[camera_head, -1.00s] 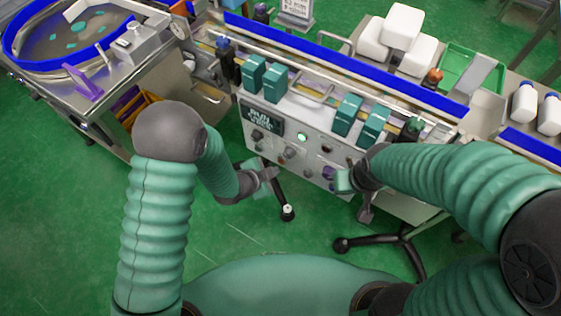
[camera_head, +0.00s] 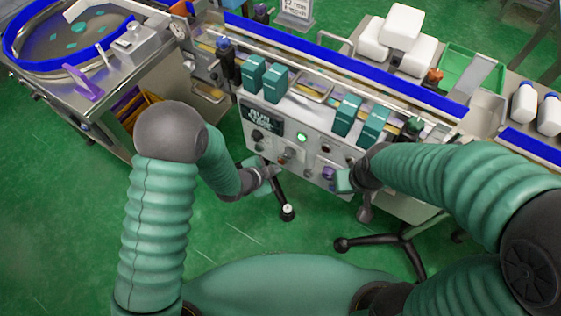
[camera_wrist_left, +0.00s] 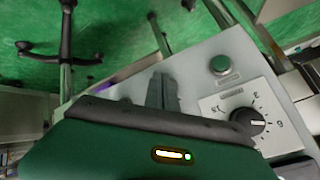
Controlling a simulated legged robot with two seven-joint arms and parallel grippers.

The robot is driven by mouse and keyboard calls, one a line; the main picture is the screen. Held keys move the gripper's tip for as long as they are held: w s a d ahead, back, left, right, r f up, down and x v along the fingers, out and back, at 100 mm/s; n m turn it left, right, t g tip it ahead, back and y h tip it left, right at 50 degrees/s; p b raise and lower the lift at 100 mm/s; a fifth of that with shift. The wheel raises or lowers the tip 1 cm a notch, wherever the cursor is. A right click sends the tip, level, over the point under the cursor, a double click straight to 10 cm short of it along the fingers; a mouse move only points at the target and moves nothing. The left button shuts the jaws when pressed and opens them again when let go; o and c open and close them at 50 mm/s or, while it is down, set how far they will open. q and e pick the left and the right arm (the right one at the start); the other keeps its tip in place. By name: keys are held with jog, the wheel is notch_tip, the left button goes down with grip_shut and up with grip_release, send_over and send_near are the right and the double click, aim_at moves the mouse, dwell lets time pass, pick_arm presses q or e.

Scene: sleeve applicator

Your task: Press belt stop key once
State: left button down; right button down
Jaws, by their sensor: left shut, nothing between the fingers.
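The control panel (camera_head: 275,140) of the machine faces me, with a dark display (camera_head: 262,122), a lit green button (camera_head: 302,137) and several knobs and small keys. I cannot tell which of these is the belt stop key. My left gripper (camera_head: 272,171) is in front of the panel's lower left part. In the left wrist view its fingers (camera_wrist_left: 161,90) are shut and empty, over the grey panel face. A green button (camera_wrist_left: 220,65) and a black dial knob (camera_wrist_left: 256,123) are to their right there. My right gripper (camera_head: 343,180) is by the panel's lower right; its jaws do not show clearly.
A purple part (camera_head: 329,173) is beside my right gripper. Teal blocks (camera_head: 275,83) stand along the conveyor's front above the panel. A blue-rimmed bowl feeder (camera_head: 70,45) is at the left. Black stand legs (camera_head: 287,212) are below.

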pick_arm(q)
jog(key=shift+w+d, duration=0.25)
jog(key=shift+w, duration=0.05)
dwell(0.5)
jog(key=shift+s, duration=0.1)
jog(key=shift+s+a, duration=0.45)
jog(key=shift+s, duration=0.1)
jog(key=shift+s+a, duration=0.1)
jog(key=shift+s+a, duration=0.7)
jog(key=shift+s, duration=0.3)
jog(key=shift+s+a, duration=0.7)
jog(key=shift+s, duration=0.25)
